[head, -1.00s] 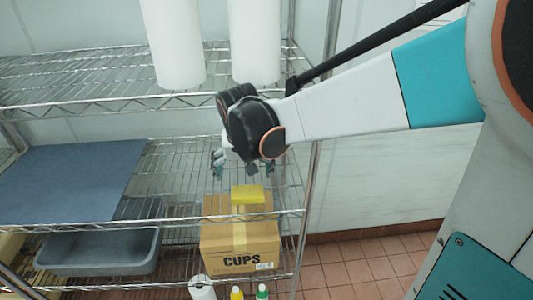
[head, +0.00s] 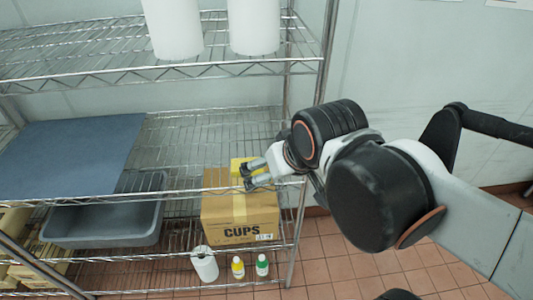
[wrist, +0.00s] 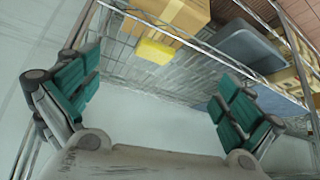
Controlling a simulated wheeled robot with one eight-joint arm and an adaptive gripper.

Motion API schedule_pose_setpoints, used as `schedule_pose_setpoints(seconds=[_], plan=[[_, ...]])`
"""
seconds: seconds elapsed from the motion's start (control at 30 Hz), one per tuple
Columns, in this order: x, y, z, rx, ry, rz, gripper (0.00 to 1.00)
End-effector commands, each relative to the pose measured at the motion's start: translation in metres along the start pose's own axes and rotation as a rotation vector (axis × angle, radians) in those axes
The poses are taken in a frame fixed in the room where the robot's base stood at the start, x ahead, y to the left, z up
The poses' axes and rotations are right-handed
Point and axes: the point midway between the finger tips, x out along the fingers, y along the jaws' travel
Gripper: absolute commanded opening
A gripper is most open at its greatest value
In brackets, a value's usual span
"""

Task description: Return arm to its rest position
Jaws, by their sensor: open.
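My gripper (head: 255,176) is in front of the wire shelf at the right end, pointing left. In the wrist view my gripper (wrist: 155,105) has its two green-padded fingers wide apart with nothing between them. A yellow block (head: 236,170) is behind the fingers in the head view and partly hidden. In the wrist view the yellow block (wrist: 156,52) shows beyond the fingers, apart from them, on the wire shelf (wrist: 135,72). My arm extends from the right side of the head view.
A cardboard box marked CUPS (head: 240,222) stands on a lower shelf, with a grey tub (head: 100,225) to its left. A blue board (head: 70,160) lies on the middle shelf. White cylinders (head: 173,28) stand above. Small bottles (head: 262,265) are low down. Tiled floor (head: 345,270) is open at right.

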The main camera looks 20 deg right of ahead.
Motion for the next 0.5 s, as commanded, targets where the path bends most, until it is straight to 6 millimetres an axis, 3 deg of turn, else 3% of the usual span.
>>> schedule_pose_setpoints(seconds=[0.13, 0.5], plan=[[-0.004, 0.0012, 0.0119, -0.02, 0.026, -0.003, 1.0], [-0.0042, 0.0011, 0.0136, -0.025, 0.032, -0.004, 1.0]])
